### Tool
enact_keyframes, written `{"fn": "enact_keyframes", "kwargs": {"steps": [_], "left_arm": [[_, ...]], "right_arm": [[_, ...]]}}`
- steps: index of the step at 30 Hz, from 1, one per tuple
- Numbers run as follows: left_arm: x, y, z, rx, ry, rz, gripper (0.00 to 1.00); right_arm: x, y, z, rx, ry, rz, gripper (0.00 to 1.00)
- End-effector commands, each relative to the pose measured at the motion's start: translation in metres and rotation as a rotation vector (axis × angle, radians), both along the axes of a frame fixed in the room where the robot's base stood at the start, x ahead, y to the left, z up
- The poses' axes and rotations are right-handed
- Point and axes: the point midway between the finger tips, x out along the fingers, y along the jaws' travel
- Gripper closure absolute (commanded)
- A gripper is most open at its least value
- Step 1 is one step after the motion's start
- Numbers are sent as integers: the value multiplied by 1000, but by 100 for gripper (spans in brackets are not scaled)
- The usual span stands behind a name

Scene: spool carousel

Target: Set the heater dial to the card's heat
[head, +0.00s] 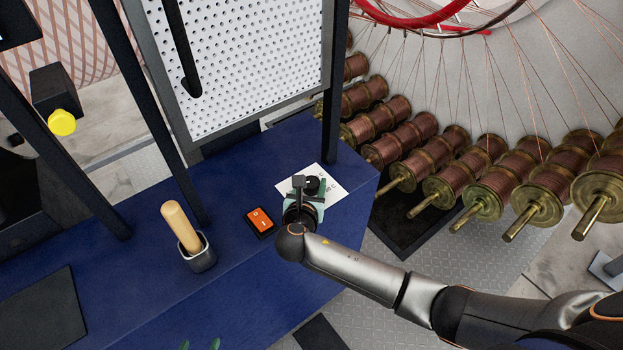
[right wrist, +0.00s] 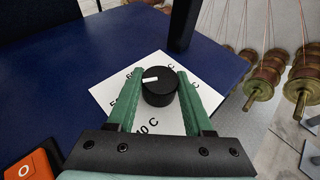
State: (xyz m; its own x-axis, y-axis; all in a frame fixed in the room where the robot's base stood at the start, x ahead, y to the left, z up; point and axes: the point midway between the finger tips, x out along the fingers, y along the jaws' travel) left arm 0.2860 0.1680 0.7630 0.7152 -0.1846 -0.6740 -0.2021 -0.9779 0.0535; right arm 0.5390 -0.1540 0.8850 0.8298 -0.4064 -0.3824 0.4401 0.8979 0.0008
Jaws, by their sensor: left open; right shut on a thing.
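The heater dial (right wrist: 159,88) is a round black knob with a white pointer mark, on a white printed plate (right wrist: 112,88) on the blue bench. In the right wrist view the mark points left. The plate's heat labels are partly hidden by my fingers; a "0 C" shows at the lower left. The dial also shows in the head view (head: 312,184). My right gripper (right wrist: 160,74) has its green fingers shut on the dial's two sides. My left gripper (head: 200,345) shows only its spread green fingertips at the bottom edge, empty. I cannot make out a separate heat card.
An orange switch box (head: 260,221) lies left of the dial. A wooden-handled tool stands in a dark holder (head: 199,254) further left. A white perforated panel (head: 245,60) rises behind. Copper wire spools (head: 400,142) line the right.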

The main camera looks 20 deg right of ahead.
Motion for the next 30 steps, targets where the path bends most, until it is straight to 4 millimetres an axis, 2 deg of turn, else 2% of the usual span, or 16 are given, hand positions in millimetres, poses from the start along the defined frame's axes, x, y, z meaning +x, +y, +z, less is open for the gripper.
{"fn": "enact_keyframes", "kwargs": {"steps": [12, 29, 30], "left_arm": [[0, 0, 6, 0, 0, 0, 30], [0, 0, 6, 0, 0, 0, 30], [0, 0, 6, 0, 0, 0, 30]], "right_arm": [[1, 1, 0, 0, 1, -193, 100], [1, 0, -1, -1, 3, -221, 100], [1, 0, -1, -1, 3, -221, 45]]}}
